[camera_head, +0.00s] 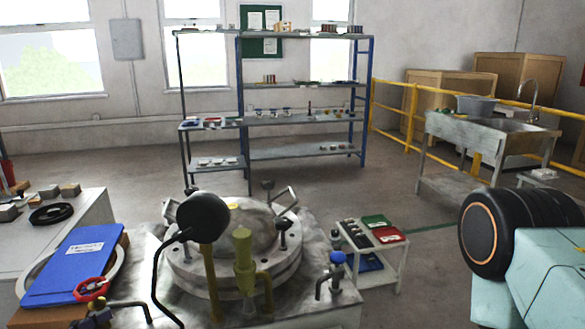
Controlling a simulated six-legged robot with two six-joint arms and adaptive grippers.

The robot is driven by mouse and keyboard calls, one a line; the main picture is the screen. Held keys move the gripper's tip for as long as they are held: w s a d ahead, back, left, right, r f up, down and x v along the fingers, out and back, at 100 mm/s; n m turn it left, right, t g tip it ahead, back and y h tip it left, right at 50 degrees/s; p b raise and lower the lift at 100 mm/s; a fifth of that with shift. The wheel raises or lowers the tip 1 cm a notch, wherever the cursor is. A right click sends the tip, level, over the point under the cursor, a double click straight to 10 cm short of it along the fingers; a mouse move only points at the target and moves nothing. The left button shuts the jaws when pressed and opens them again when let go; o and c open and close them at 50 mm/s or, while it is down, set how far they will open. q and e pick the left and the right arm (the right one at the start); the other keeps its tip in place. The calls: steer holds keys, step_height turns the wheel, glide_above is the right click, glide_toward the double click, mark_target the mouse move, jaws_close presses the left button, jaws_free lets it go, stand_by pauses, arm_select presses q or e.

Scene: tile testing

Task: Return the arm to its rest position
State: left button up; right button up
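A part of my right arm (528,232) fills the lower right corner, a black cylindrical joint with an orange ring beside a pale teal body. The gripper at its end is not in view. My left arm and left gripper do not show either. I cannot tell from this view whether either gripper is open or holds anything.
A round metal test machine (235,250) with a yellow-green valve (244,262) stands close in front. A blue clipboard (75,265) lies at left. A small white cart (385,262) stands to its right. Shelves (300,121) and a sink (505,126) stand behind; open floor lies between.

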step_height(320, 180, up, 8)
steer(key=a+p, duration=0.1)
steer(key=p, duration=0.6)
steer(key=shift+w, duration=0.3)
